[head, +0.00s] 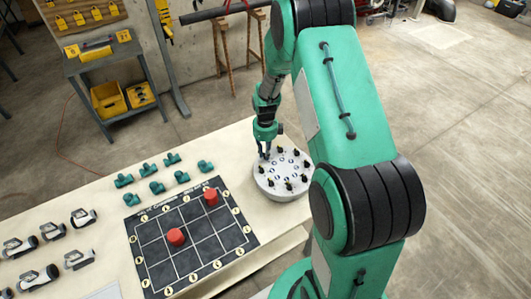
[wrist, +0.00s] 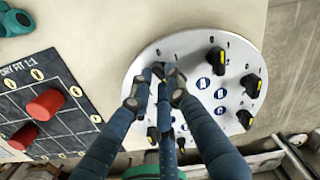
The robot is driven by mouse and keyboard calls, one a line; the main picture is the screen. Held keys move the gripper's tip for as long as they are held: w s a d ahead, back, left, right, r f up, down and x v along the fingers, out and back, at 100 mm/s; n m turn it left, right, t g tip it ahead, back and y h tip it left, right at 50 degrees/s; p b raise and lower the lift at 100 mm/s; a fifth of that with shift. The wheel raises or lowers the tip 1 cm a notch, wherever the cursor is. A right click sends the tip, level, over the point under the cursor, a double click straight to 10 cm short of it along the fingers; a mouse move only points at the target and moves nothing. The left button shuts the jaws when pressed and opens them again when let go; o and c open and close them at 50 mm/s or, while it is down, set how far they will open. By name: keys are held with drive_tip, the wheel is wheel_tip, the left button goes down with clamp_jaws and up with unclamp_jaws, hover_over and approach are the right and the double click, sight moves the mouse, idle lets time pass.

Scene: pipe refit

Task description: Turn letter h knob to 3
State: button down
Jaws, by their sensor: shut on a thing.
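A round white panel (head: 284,196) stands at the right end of the table, with several black knobs around its rim and blue letter discs inside them. The panel also shows in the wrist view (wrist: 190,42). Knobs there, such as one at the upper right (wrist: 216,58), carry yellow marks. My gripper (head: 265,154) reaches down to the panel's far left edge. In the wrist view my gripper (wrist: 160,82) is shut on a black knob, mostly hidden by the fingers. I cannot read that knob's letter or its pointer. The h label cannot be made out.
A black grid board (head: 190,236) with two red cylinders (head: 176,237) lies left of the panel. Several green pipe fittings (head: 150,170) lie behind it. Grey-white fittings (head: 80,258) lie at the left. Neighbouring knobs stand close to my fingers.

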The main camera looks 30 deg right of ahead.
drive_tip(key=m, duration=0.5)
drive_tip(key=shift+w+r, duration=0.1)
drive_tip(key=shift+w, duration=0.1)
drive_tip(key=shift+m, duration=0.3)
drive_tip(key=c, duration=1.7)
unclamp_jaws()
drive_tip(key=shift+o, duration=0.2)
wheel_tip(320, 180, up, 12)
